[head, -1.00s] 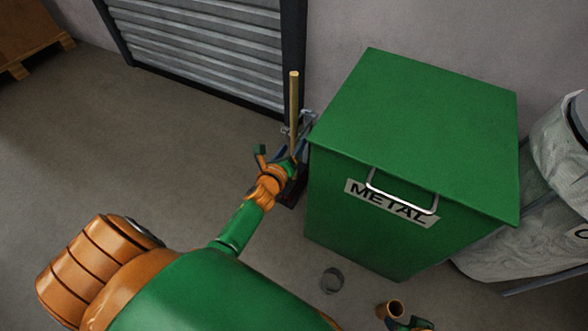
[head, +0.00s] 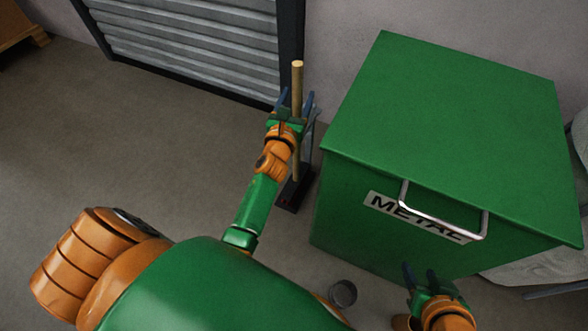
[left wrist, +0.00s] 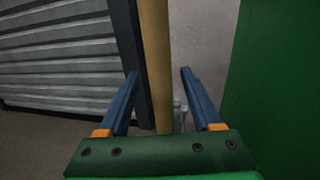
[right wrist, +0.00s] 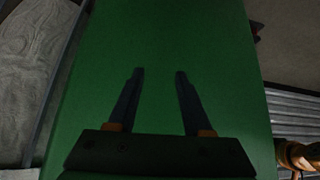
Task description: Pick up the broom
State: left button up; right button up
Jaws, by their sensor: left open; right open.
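The broom's wooden handle (head: 297,78) stands upright by the wall, between the shutter and the green bin. My left gripper (head: 298,100) is open, with its fingers on either side of the handle. In the left wrist view the handle (left wrist: 155,60) runs between the open blue fingers (left wrist: 160,75), nearer the left one, with gaps on both sides. The broom's lower end is partly hidden behind my left arm. My right gripper (head: 422,270) is open and empty in front of the green bin. In the right wrist view its fingers (right wrist: 159,73) face the green surface.
The green bin (head: 440,110) labelled METAL stands close on the right of the broom. A grey shutter (head: 190,45) is behind on the left. A small grey cup-like object (head: 343,292) is on the floor. The floor at left is clear.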

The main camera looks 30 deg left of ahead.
pick_arm(q)
jog(key=shift+s+r, duration=0.1)
jog(key=shift+d, duration=0.1)
grip_shut()
